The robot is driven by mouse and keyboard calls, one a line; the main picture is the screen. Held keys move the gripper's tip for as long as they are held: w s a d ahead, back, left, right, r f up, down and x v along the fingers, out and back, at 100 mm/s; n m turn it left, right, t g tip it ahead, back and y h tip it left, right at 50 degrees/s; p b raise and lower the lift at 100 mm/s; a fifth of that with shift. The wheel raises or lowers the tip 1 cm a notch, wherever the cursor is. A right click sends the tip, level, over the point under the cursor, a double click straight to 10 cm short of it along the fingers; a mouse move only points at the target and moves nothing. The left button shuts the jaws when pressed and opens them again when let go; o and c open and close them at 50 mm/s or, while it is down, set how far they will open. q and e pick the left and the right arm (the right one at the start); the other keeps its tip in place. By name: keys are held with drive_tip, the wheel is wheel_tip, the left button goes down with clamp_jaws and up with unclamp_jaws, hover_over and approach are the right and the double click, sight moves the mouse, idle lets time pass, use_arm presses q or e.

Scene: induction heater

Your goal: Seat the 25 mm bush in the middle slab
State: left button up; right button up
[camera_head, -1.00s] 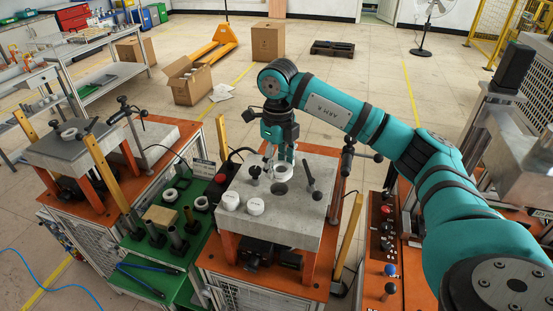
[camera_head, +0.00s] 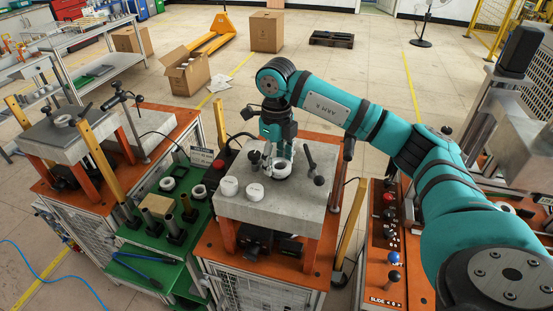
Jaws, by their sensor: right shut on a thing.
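The middle slab (camera_head: 285,214) is a thick grey block on orange legs. My right gripper (camera_head: 279,161) points down over its far half and is shut on a pale ring-shaped bush (camera_head: 281,171) with a dark bore. The bush is at the slab's top, where a dark round spot showed before; that spot is now covered. I cannot tell whether the bush is in the hole, resting on the slab or just above it. Two white-topped round pieces (camera_head: 254,191) stand to its left on the slab. My left gripper is out of view.
A dark ball-ended lever (camera_head: 317,178) stands right of the bush. A green side table (camera_head: 140,239) with rings and dark posts lies left. Another slab (camera_head: 60,137) stands further left. An orange control panel (camera_head: 385,265) is at right.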

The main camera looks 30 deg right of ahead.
drive_tip(key=shift+f+b, duration=0.6)
drive_tip(key=shift+f, duration=0.1)
drive_tip(key=o, duration=1.4)
drive_tip(key=shift+c, duration=0.2)
drive_tip(key=shift+r, duration=0.1)
wheel_tip(320, 180, up, 12)
